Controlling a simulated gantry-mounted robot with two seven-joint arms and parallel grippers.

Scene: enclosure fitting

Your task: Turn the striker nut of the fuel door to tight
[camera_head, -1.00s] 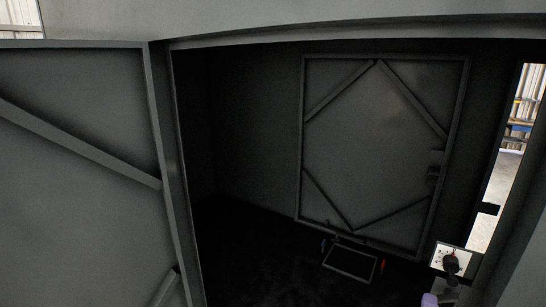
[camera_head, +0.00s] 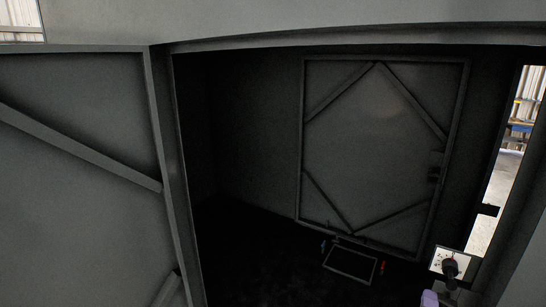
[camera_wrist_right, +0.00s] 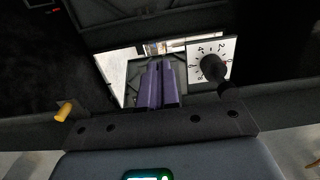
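A white dial plate (camera_head: 437,265) with a dark round knob (camera_head: 450,268) stands at the lower right of the head view. In the right wrist view, the numbered dial (camera_wrist_right: 229,47) and its black knob (camera_wrist_right: 212,68) are close to the right of my fingers. I cannot tell for sure that this knob is the striker nut. My right gripper (camera_wrist_right: 160,86) has two purple fingers side by side, with nothing visible between them. They look closed and apart from the knob. A purple part of it (camera_head: 430,299) shows at the bottom of the head view. My left gripper is out of view.
A large grey braced panel (camera_head: 370,140) stands at the back of the dark enclosure. An open grey door (camera_head: 80,180) fills the left. A small framed piece (camera_head: 350,263) lies low between blue and red handles. A bright gap (camera_head: 505,160) opens at right.

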